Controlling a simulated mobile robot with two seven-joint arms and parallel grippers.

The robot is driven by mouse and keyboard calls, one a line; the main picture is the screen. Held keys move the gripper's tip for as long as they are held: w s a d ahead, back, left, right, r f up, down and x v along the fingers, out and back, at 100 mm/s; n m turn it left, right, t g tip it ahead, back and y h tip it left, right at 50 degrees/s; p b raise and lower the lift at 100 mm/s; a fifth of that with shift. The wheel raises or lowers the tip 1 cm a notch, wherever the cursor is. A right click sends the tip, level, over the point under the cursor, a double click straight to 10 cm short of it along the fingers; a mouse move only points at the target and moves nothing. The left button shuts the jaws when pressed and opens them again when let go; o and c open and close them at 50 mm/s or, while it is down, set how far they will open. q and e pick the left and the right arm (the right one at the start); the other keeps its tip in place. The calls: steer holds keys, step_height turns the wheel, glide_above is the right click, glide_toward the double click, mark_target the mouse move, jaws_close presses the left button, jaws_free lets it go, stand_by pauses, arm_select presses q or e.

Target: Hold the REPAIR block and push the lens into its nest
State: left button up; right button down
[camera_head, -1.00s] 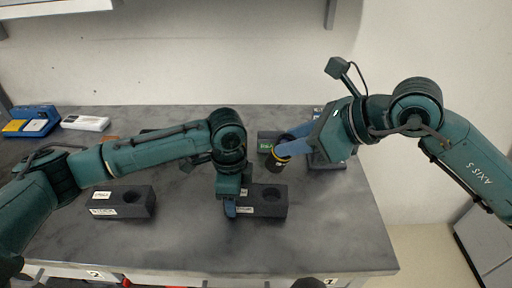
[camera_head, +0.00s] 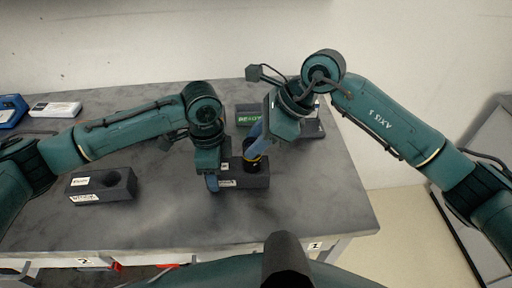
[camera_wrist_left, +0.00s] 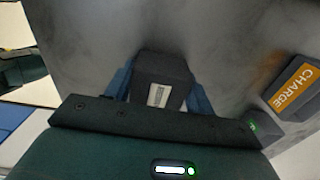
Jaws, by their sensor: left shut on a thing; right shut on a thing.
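A dark block (camera_head: 258,182) with a white label lies near the middle of the table; its label is too small to read. My left gripper (camera_head: 213,182) is shut on its left end. In the left wrist view the block (camera_wrist_left: 164,72) sits between the blue fingers. My right gripper (camera_head: 255,145) is shut on the lens (camera_head: 253,161), a short dark cylinder with a yellow ring. The lens is upright over the block's right part, where its round nest is. The lens hides the nest, and I cannot tell how deep it sits.
Another dark block (camera_head: 101,187) with an empty round hole lies to the left. A dark block with a green label (camera_head: 248,115) stands behind my right gripper. A white box (camera_head: 55,109) lies at the back left. In the left wrist view an orange CHARGE label (camera_wrist_left: 294,90) shows.

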steer(key=shift+f, duration=1.4)
steer(key=shift+f, duration=0.1)
steer(key=c, duration=0.9)
jaws_free()
steer(key=shift+c, duration=0.2)
steer(key=v, duration=1.2)
arm_select(q)
steer(key=o, duration=1.1)
steer(key=shift+r, duration=0.1)
